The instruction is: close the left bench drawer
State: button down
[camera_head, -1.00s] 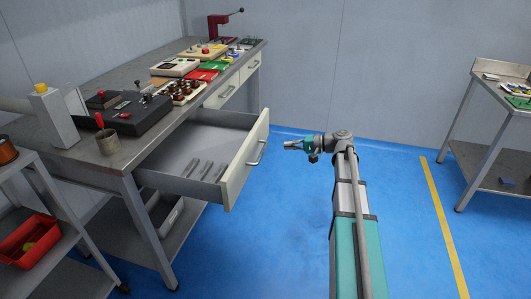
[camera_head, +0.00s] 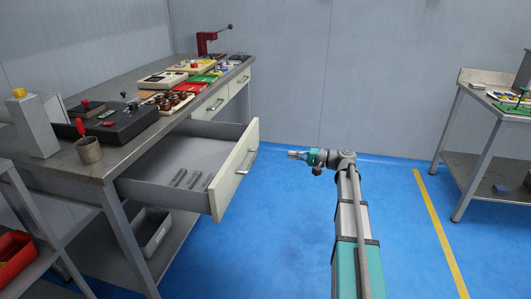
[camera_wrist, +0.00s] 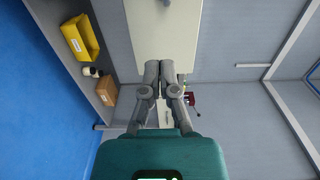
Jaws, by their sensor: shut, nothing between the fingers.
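The left bench drawer (camera_head: 235,172) is pulled well out from under the bench top in the head view. Its cream front panel carries a bar handle (camera_head: 247,161), and several thin grey pieces (camera_head: 190,180) lie inside. My gripper (camera_head: 292,154) is shut and empty, to the right of the drawer front, pointing left towards it with a gap between. In the wrist view the shut fingers (camera_wrist: 166,64) overlap the lower edge of a cream panel (camera_wrist: 163,28); whether they touch it cannot be told there.
The bench top (camera_head: 113,164) holds a black device (camera_head: 112,122), a metal cup (camera_head: 88,150) and a red press (camera_head: 208,43). Another bench drawer (camera_head: 213,101) looks shut. A second table (camera_head: 475,98) stands at right. Blue floor between is clear. The wrist view shows a yellow bin (camera_wrist: 80,37).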

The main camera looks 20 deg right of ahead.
jog(key=shift+w+a, duration=0.1)
jog(key=x, duration=1.3)
jog(key=shift+a, duration=0.3)
jog(key=shift+w, duration=0.2)
